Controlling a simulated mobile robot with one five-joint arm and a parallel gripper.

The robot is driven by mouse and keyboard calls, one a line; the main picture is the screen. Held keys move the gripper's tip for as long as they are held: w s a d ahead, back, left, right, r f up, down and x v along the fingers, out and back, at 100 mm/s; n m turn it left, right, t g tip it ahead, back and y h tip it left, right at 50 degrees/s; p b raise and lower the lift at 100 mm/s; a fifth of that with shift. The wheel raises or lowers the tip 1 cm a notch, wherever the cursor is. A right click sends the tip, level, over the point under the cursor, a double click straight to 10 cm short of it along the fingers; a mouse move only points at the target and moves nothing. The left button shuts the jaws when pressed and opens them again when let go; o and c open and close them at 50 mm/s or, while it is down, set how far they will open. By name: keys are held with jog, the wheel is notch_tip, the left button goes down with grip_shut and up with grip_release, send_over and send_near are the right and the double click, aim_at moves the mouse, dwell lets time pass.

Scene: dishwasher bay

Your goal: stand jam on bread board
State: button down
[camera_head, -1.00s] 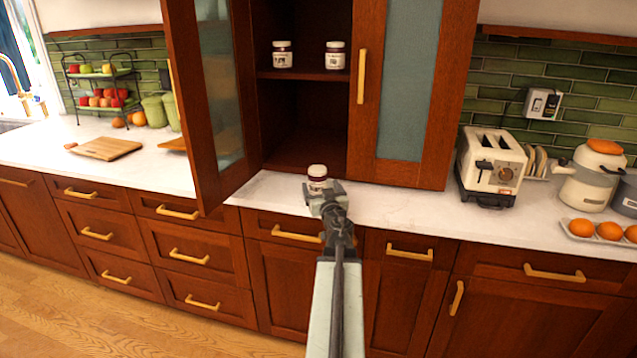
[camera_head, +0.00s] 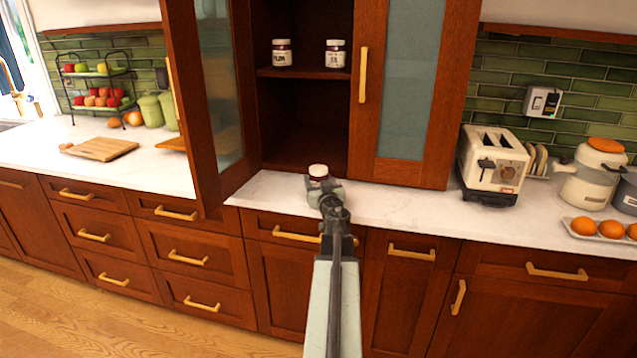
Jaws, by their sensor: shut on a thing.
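A jam jar with a pale lid (camera_head: 318,171) is at the end of my arm, in front of the open cabinet. My gripper (camera_head: 321,186) is shut on it and hides most of its lower part. Two more jam jars with white labels, a left one (camera_head: 282,52) and a right one (camera_head: 335,54), stand on the cabinet shelf. A wooden bread board (camera_head: 101,149) lies on the counter at the left, well apart from my gripper. Part of another wooden board (camera_head: 173,144) shows behind the open cabinet door.
The open glass cabinet door (camera_head: 212,100) stands between my gripper and the bread board. A tiered fruit rack (camera_head: 97,90) and green canisters (camera_head: 158,112) stand behind the board. A toaster (camera_head: 493,165) is at the right. The counter around the board's front is clear.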

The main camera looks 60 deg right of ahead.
notch_tip(320, 180, up, 14)
jog(key=p, duration=1.4)
jog(key=shift+f, duration=0.2)
